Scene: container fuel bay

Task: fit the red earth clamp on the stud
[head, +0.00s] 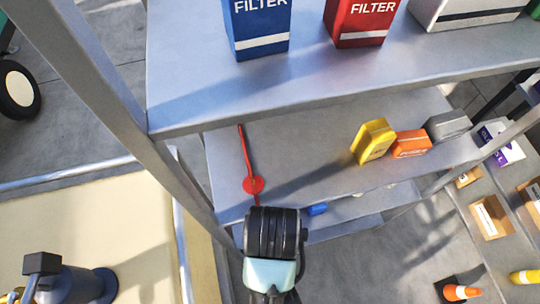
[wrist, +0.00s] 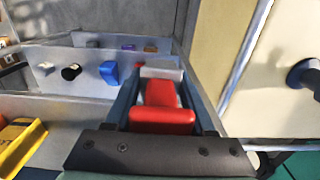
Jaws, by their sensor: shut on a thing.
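My gripper (wrist: 165,96) is shut on the red earth clamp (wrist: 161,115) in the wrist view. The clamp is a red block with a pale grey end (wrist: 161,70) pointing away, between my two blue-grey fingers. In the head view my gripper's black body (head: 273,234) is at the bottom middle, in front of the lower shelf; it hides the fingers. A thin red line with a red disc (head: 253,184) runs down to it there. I cannot pick out the stud for certain in either view.
The lower shelf (head: 300,150) holds a yellow canister (head: 373,141), an orange box (head: 410,144) and a grey box (head: 448,126). Blue (head: 257,28) and red (head: 359,22) filter boxes stand above. A metal post (head: 183,175) is close left. A cream surface (head: 95,220) lies beyond it.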

